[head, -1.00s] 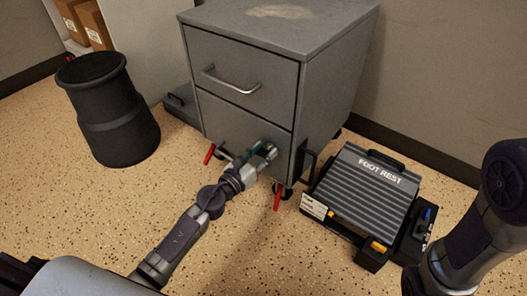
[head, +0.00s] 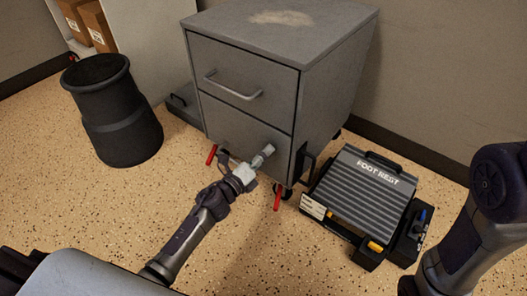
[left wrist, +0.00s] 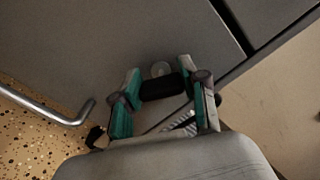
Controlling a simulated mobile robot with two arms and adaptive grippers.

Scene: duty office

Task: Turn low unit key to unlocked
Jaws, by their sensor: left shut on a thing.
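The low unit (head: 240,78) is a grey two-drawer cabinet, with both drawers closed in the head view. My left gripper (head: 266,152) is at the right part of its lower drawer front. In the left wrist view the teal fingers of this gripper (left wrist: 162,92) are closed on a small black key (left wrist: 162,87). A round pale lock face (left wrist: 160,69) shows just behind the key, against the grey front. The key's exact angle is hard to read, and in the head view the gripper hides it. My right gripper is out of view.
A black bin (head: 112,110) stands left of the unit. A ridged foot rest (head: 362,190) lies on the floor to its right. Red levers (head: 277,198) stick out at the unit's base. A bar handle (left wrist: 45,108) shows beside the gripper. Floor in front is clear.

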